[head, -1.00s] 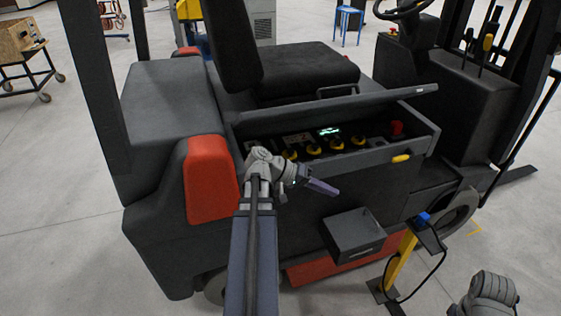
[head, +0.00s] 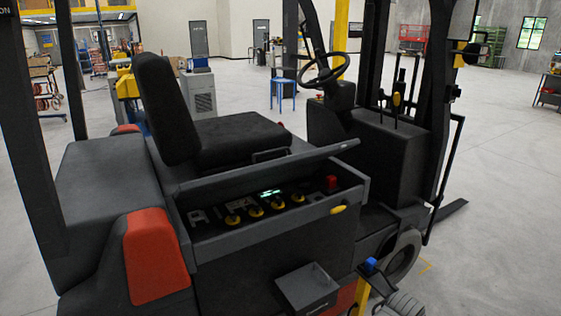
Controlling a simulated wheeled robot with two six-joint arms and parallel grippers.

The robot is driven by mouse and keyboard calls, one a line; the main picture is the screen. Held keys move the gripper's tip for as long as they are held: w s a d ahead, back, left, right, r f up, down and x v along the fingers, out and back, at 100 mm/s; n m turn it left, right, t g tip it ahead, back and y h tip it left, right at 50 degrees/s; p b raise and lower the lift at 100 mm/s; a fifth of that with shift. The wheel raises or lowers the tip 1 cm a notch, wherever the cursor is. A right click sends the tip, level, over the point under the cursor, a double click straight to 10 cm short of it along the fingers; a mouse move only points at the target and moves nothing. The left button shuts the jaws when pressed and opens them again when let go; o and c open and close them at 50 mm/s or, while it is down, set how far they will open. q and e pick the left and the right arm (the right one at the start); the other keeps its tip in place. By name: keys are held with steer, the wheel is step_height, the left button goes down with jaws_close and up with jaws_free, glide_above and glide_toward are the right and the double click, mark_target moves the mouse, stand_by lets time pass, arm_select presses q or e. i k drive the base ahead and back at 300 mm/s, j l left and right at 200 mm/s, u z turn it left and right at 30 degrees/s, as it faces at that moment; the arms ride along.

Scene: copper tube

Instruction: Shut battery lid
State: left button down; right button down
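The dark grey battery lid (head: 262,171) on the side of the forklift is raised, leaving a gap above the battery compartment (head: 262,236). Inside are several yellow-and-black caps (head: 255,211), a lit green display (head: 270,193) and a red knob (head: 331,182). A yellow handle (head: 339,209) sits at the front right of the compartment. Neither of my grippers shows in the head view. Only a grey piece of my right arm shows at the bottom edge, right of centre.
The black seat (head: 221,138) stands just behind the lid. A dark open box (head: 307,289) juts out below the compartment. A yellow post with a blue top (head: 370,265) stands right of it, near the front wheel (head: 402,256). Clear floor (head: 497,262) lies to the right.

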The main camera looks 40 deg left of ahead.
mark_target(207, 184)
steer(key=i+l, duration=0.15)
steer(key=i, duration=0.45)
steer(key=i+l+u, duration=0.2)
steer(key=i, duration=0.25)
steer(key=u, duration=2)
